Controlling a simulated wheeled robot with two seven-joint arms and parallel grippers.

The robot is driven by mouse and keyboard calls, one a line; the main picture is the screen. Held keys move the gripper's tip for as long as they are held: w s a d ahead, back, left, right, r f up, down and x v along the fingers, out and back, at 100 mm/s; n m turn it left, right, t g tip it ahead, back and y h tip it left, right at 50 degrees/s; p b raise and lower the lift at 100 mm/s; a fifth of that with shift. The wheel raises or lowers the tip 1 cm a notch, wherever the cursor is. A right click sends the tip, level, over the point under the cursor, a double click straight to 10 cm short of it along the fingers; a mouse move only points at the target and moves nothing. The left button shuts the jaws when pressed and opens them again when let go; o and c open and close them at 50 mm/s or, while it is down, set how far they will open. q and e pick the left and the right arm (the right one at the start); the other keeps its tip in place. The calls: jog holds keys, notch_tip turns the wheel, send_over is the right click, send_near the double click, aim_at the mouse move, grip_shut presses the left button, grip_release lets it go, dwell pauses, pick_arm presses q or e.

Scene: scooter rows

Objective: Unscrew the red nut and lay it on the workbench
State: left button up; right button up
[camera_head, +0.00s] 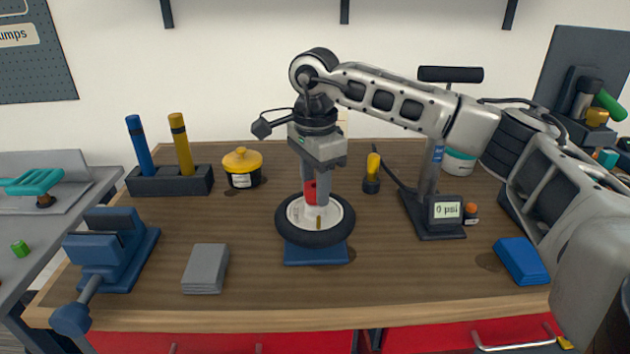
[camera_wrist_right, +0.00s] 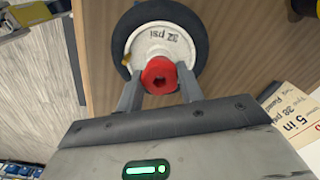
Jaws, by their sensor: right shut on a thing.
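A small wheel (camera_head: 339,228) with a black tire and white hub lies flat on a blue block (camera_head: 316,254) on the workbench (camera_head: 250,290). The red nut (camera_head: 310,192) is at the middle of the hub, partly covered by my fingers in the head view. My right gripper (camera_head: 315,196) points straight down over the hub and is shut on the nut. In the right wrist view the red nut (camera_wrist_right: 159,76) sits between both fingertips, its dark hex socket facing the camera. My left gripper is not in view.
A pump with a "0 psi" gauge (camera_head: 445,210) stands right of the wheel, with a yellow-handled tool (camera_head: 372,173) between them. A grey stack (camera_head: 206,268) and blue vise (camera_head: 110,248) are left. A yellow-lidded pot (camera_head: 242,167) stands behind. The bench front is clear.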

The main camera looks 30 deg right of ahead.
jog(key=n, duration=1)
jog(key=o, duration=1)
jog(key=shift+o, duration=0.2)
